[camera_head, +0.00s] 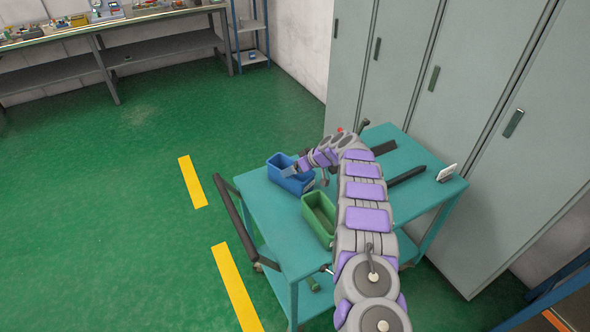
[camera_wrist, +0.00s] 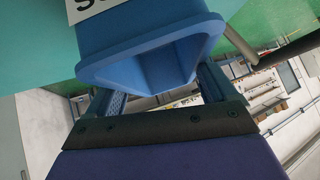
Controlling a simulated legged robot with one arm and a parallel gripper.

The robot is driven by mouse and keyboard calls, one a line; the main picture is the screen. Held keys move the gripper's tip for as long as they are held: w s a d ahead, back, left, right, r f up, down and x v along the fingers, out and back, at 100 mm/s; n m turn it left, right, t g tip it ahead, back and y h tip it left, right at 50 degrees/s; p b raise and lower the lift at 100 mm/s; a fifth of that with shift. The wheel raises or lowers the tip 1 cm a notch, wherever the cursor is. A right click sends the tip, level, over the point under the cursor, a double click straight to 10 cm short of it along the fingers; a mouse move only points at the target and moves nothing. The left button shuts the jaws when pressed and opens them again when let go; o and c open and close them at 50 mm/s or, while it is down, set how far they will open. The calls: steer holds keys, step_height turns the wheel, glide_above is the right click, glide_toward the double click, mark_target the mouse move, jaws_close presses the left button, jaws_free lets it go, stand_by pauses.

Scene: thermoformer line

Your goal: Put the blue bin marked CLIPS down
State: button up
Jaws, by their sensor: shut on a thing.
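The blue bin (camera_head: 286,177) is at the far left corner of the teal cart's top (camera_head: 275,222), upright or nearly so. My gripper (camera_head: 298,168) comes from the right and is shut on it. In the wrist view the blue bin (camera_wrist: 150,50) is close up between the two fingers of my gripper (camera_wrist: 158,82). Part of a white label with black letters shows at the top edge; the full word is cut off. Whether the bin's base touches the cart top cannot be told.
A green bin (camera_head: 319,216) stands just in front of the blue one. Dark tools (camera_head: 407,175) and a small white card (camera_head: 446,172) lie on the right of the cart. Grey lockers (camera_head: 440,90) stand behind. A workbench (camera_head: 110,50) is far left.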

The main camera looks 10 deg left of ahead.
steer(key=o, duration=1.8)
steer(key=shift+f, duration=0.1)
steer(key=shift+s+d+r, duration=0.1)
steer(key=shift+d+r, duration=0.3)
steer(key=shift+r, duration=0.1)
steer(key=p+v, duration=0.1)
steer(key=v, duration=1)
steer(key=shift+f+p, duration=0.1)
steer(key=shift+p, duration=0.2)
steer(key=shift+s, duration=0.1)
